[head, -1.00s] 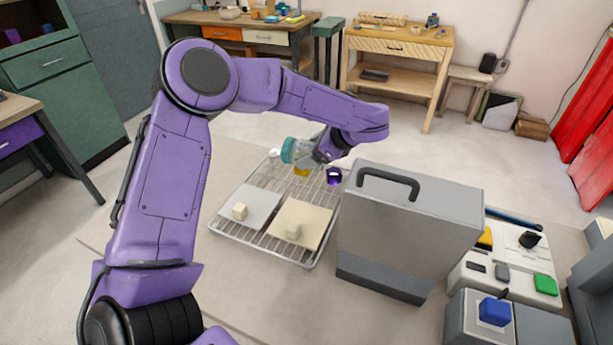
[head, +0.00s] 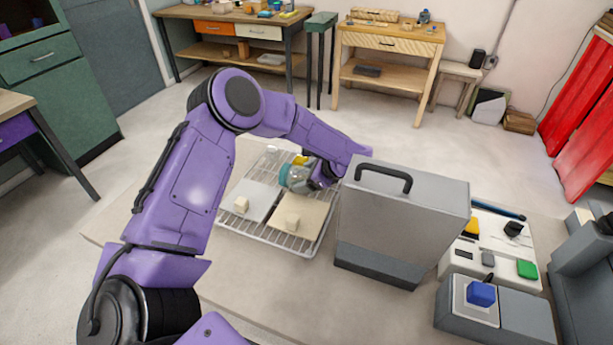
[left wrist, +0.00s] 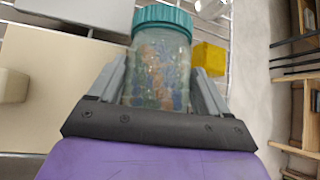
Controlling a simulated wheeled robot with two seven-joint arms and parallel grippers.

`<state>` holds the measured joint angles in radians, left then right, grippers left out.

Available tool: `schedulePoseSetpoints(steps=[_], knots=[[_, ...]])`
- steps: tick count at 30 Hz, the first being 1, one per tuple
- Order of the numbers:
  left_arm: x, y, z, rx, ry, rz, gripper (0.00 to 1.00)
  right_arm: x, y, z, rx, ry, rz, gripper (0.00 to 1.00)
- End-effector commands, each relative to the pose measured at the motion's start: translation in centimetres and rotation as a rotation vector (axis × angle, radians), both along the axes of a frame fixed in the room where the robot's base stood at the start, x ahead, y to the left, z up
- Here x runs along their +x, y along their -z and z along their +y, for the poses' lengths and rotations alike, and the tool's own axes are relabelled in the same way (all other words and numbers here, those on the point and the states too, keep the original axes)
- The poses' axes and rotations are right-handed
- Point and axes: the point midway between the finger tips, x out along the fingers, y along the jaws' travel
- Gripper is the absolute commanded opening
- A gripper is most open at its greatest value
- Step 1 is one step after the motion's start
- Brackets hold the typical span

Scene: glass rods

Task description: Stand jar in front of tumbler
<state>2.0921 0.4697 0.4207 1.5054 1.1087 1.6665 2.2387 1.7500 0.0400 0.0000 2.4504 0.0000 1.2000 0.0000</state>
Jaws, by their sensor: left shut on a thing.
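The jar (head: 299,179) is clear glass with a teal lid and small coloured pieces inside. My left gripper (head: 318,180) is shut on it, and the jar looks tilted in the head view, lid to the left, over the wire rack. In the left wrist view the jar (left wrist: 158,70) sits between the two fingers (left wrist: 165,90), lid away from the palm. A small clear, glass-like thing (head: 271,150) at the rack's far left corner may be the tumbler; I cannot tell for sure. My right gripper is not in view.
The wire rack (head: 262,238) carries a grey plate (head: 262,194) and a cream plate (head: 313,217), each with a pale cube. A yellow block (head: 300,160) is just behind the jar. A tall grey case (head: 395,225) with a black handle stands close on the right.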

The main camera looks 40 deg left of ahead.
Motion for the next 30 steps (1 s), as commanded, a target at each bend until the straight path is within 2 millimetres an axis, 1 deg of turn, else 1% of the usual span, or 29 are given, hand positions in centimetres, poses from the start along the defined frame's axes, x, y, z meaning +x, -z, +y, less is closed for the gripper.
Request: schedulePoseSetpoints(steps=[1,3,12,16,17,20,24,27,30], knots=[[0.0,0.2,0.0,0.000,0.000,0.000,0.81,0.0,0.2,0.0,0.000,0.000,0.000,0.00],[0.0,0.0,0.0,0.000,0.001,-0.001,1.00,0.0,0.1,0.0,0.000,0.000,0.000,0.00],[0.0,0.0,-0.1,-0.001,0.002,0.000,1.00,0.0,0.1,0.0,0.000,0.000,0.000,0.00],[0.1,-0.9,-0.3,0.000,0.002,-0.001,1.00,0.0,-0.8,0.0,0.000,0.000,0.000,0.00],[0.2,-1.2,-0.7,0.000,0.002,-0.002,1.00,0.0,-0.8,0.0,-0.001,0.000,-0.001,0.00],[0.3,-3.0,-2.5,0.000,0.003,-0.003,1.00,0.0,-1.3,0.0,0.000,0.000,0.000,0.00],[0.6,-5.6,-5.2,0.001,0.004,-0.004,1.00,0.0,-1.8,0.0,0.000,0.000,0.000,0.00],[0.6,-7.0,-6.9,0.000,0.003,-0.003,1.00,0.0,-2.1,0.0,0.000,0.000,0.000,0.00],[0.7,-8.1,-8.0,0.000,0.002,-0.001,1.00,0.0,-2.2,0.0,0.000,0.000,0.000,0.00]])
